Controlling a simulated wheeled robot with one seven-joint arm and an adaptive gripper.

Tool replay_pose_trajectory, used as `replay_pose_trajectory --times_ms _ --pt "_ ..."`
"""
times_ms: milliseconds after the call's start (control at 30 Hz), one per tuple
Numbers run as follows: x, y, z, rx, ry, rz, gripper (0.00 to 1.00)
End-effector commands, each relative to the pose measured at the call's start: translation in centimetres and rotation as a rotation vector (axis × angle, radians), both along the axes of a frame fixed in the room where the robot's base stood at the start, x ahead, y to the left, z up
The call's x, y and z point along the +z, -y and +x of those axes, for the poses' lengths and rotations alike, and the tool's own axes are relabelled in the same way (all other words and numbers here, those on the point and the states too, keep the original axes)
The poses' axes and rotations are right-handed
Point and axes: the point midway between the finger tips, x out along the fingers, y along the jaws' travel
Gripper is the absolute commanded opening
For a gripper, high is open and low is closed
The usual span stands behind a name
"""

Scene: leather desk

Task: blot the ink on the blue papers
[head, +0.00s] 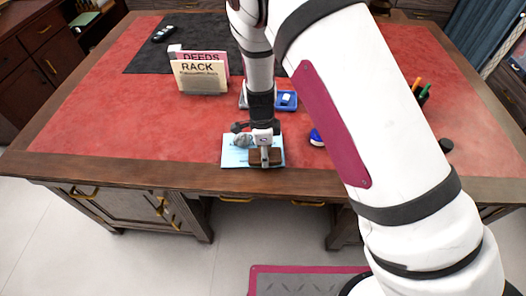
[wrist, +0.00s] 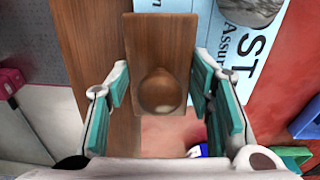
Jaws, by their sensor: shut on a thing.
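Light blue paper (head: 234,158) lies at the front edge of the desk; in the wrist view it shows printed letters (wrist: 235,50). A round grey, stone-like weight (head: 242,140) sits on it, also at the top of the wrist view (wrist: 250,8). A wooden blotter (wrist: 160,45) with a round knob is between the teal-padded fingers of my gripper (wrist: 160,88). My gripper (head: 264,146) is shut on the blotter, over the right part of the paper. I cannot tell whether the blotter touches the paper. I see no ink; the blotter and weight hide part of the paper.
A blue tray (head: 287,101) holding a white item stands behind my gripper. A blue-and-white object (head: 316,137) is to the right. A RACK sign (head: 200,76) stands at the back left. A pen holder (head: 422,97) and black disc (head: 446,145) are at right. The left desk surface is clear.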

Motion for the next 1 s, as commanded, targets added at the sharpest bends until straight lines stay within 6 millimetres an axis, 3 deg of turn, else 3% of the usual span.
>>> replay_pose_trajectory --times_ms 267,1000 --pt "0.1 0.0 0.0 0.003 -0.002 0.055 0.25" --pt "5.5 0.1 -0.1 0.002 -0.001 0.053 0.25"
